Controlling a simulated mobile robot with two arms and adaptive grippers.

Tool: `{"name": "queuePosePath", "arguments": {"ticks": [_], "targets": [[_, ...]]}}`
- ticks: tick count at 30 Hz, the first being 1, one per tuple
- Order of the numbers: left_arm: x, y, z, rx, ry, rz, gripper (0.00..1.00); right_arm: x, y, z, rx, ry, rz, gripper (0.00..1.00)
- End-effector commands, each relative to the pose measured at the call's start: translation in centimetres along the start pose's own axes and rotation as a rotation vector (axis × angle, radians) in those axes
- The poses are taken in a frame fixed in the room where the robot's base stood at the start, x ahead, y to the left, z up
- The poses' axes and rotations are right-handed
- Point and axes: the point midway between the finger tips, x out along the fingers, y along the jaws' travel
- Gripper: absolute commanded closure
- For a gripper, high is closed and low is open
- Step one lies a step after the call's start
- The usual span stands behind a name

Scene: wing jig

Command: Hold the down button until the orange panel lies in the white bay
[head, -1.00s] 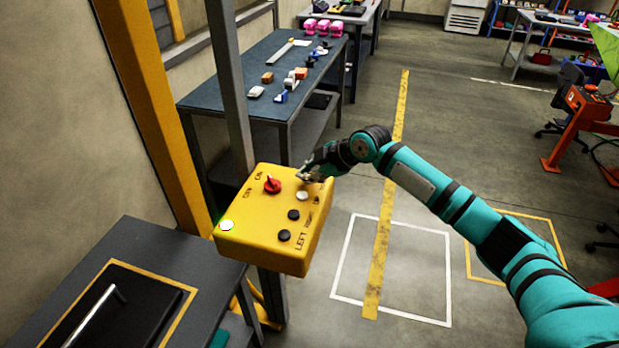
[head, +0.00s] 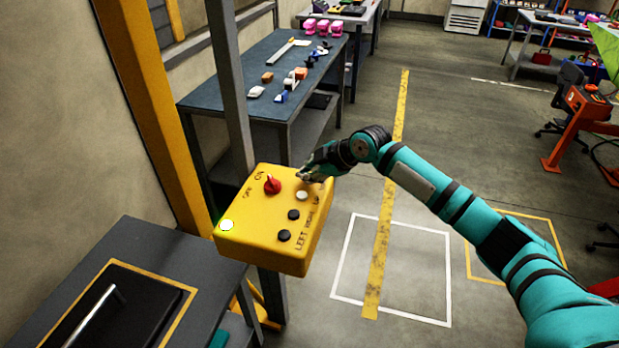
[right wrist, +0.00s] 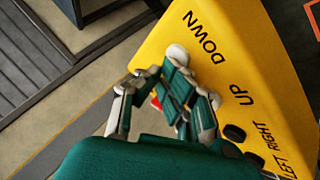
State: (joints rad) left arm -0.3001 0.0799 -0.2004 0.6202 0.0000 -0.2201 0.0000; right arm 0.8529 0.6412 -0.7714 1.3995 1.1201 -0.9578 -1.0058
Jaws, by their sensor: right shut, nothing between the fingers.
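The yellow control box (head: 255,240) hangs beside a grey post, left of centre in the head view. Its top has a red rotary switch (head: 272,184), a white button (head: 302,195) and two black buttons. My right gripper (head: 308,176) is shut and empty at the box's far right corner. In the right wrist view its fingers (right wrist: 170,75) are by the DOWN label, next to a pale round button (right wrist: 178,52); I cannot tell whether they press it. The white bay (head: 410,275) is an outlined square on the floor, empty in view. No orange panel is clearly visible. My left gripper is out of view.
A pale lamp (head: 227,225) glows on the box's left corner. A dark bench (head: 200,250) stands at lower left, and a blue-topped table (head: 230,85) with small parts stands behind. An orange stand (head: 570,125) is at right. The floor between is open.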

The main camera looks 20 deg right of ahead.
Motion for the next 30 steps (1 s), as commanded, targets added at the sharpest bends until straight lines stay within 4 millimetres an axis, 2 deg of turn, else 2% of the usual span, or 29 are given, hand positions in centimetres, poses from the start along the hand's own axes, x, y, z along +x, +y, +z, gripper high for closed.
{"name": "queuePosePath", "arguments": {"ticks": [14,24,30], "targets": [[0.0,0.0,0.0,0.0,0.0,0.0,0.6,0.0,-0.1,0.0,0.0,-0.001,-0.002,1.0],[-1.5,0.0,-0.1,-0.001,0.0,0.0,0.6,-1.1,0.8,-0.8,0.0,0.0,-0.001,1.0],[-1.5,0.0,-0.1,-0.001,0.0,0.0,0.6,-1.2,0.9,-0.9,0.0,0.0,-0.001,1.0]]}}
